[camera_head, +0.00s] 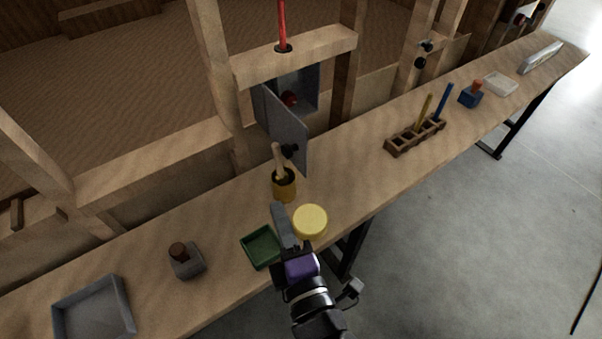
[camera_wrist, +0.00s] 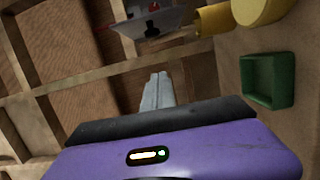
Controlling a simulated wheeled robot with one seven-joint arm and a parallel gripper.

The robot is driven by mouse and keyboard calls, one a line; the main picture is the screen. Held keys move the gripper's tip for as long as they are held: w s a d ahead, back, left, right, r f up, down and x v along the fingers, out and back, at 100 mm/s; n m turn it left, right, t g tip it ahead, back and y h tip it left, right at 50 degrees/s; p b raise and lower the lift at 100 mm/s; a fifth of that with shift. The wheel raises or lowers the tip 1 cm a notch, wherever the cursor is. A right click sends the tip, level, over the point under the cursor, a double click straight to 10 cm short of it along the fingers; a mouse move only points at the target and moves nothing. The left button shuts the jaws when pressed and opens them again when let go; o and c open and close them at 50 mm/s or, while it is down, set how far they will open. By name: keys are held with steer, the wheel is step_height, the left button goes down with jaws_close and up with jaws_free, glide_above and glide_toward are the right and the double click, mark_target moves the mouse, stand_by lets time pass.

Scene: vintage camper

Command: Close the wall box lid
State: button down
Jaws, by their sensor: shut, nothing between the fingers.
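The grey wall box (camera_head: 312,88) is set in the wooden wall frame behind the bench, with a red thing (camera_head: 289,98) inside. Its grey lid (camera_head: 283,122) stands open, swung out from the box's left side over the bench, with a black knob (camera_head: 290,151) low on its face. The lid also shows at the top of the wrist view (camera_wrist: 165,24). My gripper (camera_head: 278,207), with a purple body, is shut and empty. It is over the bench, in front of and below the lid, apart from it in the picture. In the wrist view its fingers (camera_wrist: 155,80) point toward the lid.
A yellow cup (camera_head: 284,190) with a wooden handle stands just below the lid. A round yellow thing (camera_head: 310,221) and a green tray (camera_head: 262,246) flank my gripper. A wooden rack (camera_head: 405,143) is to the right. A stamp-like block (camera_head: 187,262) and a grey tray (camera_head: 65,315) are left.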

steer(key=shift+w+p, duration=1.8)
steer(key=shift+w, duration=4.05)
steer(key=shift+d, duration=0.15)
